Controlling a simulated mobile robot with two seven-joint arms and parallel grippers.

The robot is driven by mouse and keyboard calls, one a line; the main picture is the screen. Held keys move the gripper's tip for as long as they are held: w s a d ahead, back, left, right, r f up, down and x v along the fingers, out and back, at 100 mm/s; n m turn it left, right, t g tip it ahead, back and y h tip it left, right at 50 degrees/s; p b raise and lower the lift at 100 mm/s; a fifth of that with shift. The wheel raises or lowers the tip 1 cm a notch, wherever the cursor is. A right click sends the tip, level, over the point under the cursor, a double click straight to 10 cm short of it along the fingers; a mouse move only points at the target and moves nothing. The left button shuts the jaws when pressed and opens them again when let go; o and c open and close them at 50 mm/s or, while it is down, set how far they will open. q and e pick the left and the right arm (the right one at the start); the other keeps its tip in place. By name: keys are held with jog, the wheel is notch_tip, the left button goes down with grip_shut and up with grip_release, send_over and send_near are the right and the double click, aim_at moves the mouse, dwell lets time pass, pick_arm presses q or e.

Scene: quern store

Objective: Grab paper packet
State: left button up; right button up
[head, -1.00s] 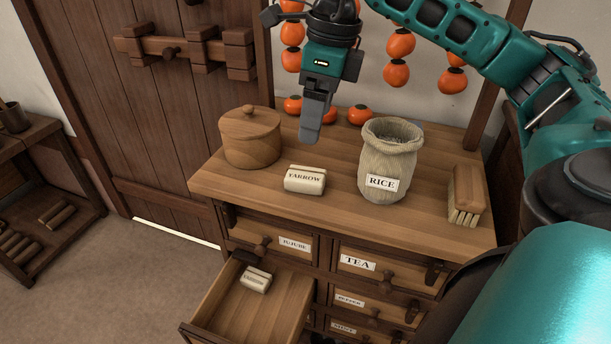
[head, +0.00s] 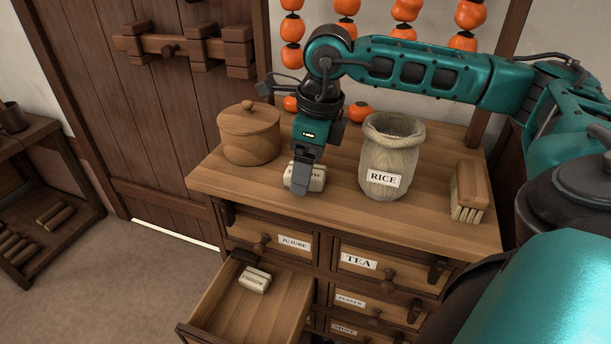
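The cream paper packet labelled YARROW (head: 318,180) lies on top of the wooden chest, between the round lidded box and the rice sack. My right gripper (head: 301,184) points down at it. A finger covers the packet's middle and the first letters of its label. I cannot tell whether the fingers are open or closed on the packet. A second, similar packet (head: 255,280) lies in the open drawer (head: 280,306); its label is too small to read surely. My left gripper is out of view.
The lidded wooden box (head: 250,136) stands left of the packet. The rice sack (head: 391,150) stands right of it, with a brush (head: 468,190) farther right. Orange fruit (head: 359,112) sits at the back. The chest top (head: 400,222) is clear along its front.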

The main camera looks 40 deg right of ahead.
jog(key=c, duration=1.1)
jog(key=shift+r, duration=0.1)
